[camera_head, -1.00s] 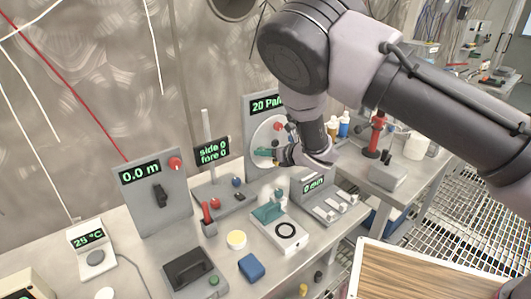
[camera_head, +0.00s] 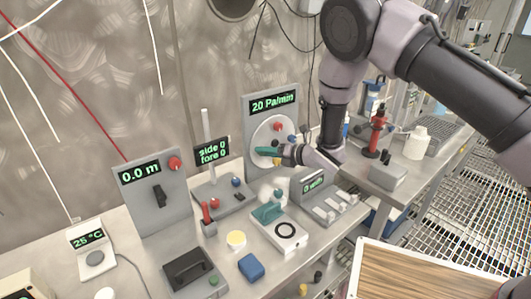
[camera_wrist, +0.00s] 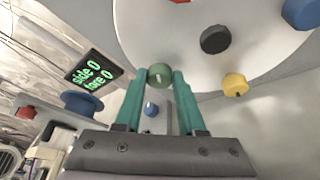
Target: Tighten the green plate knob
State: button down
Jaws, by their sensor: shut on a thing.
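The green plate knob (camera_wrist: 160,76) sits at the lower edge of a round white plate (camera_wrist: 205,75) in the wrist view. My gripper (camera_wrist: 161,84) has teal fingers, one on each side of the knob, shut on it. In the head view the plate (camera_head: 260,131) stands upright on a grey panel below a display reading 20 Pa/min (camera_head: 273,103). My gripper (camera_head: 262,151) reaches the plate's lower part from the right there and hides the green knob.
Other knobs sit on the plate: black (camera_wrist: 215,39), yellow (camera_wrist: 235,84), blue (camera_wrist: 301,13) and red (camera_head: 277,127). A side/fore display unit (camera_head: 212,151) stands close on the left. A switch box (camera_head: 328,203) lies below my wrist. A white device (camera_head: 287,232) stands in front.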

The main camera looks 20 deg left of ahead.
jog(key=m+g+y, duration=0.1)
jog(key=m+y, duration=0.1)
jog(key=m, duration=0.2)
jog(key=shift+w+f+m, duration=0.1)
jog(key=shift+f+m, duration=0.05)
jog(key=shift+m, duration=0.15)
dwell(0.5)
jog(key=c, duration=0.5)
grip_release()
jog(key=shift+d, duration=0.1)
jog(key=s+d+r, duration=0.1)
jog(key=d, duration=0.9)
jog(key=shift+d, duration=0.3)
